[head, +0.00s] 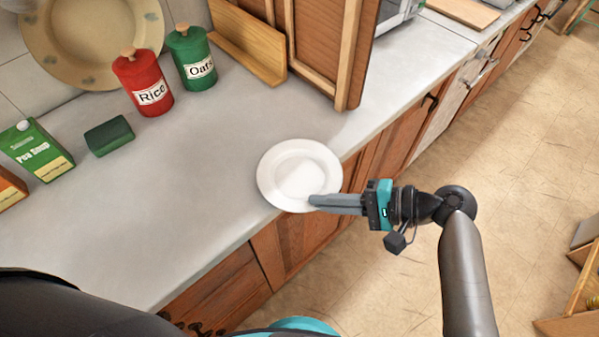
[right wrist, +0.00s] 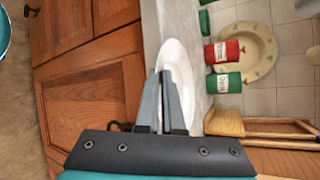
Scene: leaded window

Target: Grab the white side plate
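The white side plate (head: 299,172) lies near the front edge of the grey counter, its right rim reaching over the edge. My right gripper (head: 314,201) is at the plate's near right rim. Its fingers are close together, one on each side of the rim as far as I can see, and look shut on it. In the right wrist view the plate (right wrist: 181,72) shows edge-on beyond and between the two fingertips (right wrist: 160,72). The exact contact under the plate is hidden. My left gripper is not in view.
A red Rice canister (head: 143,83), green Oats canister (head: 192,57), green sponge (head: 109,135) and Pea Soup carton (head: 36,150) stand farther back. A wooden board (head: 247,42) and wooden frame (head: 345,50) stand behind the plate. The counter left of the plate is clear.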

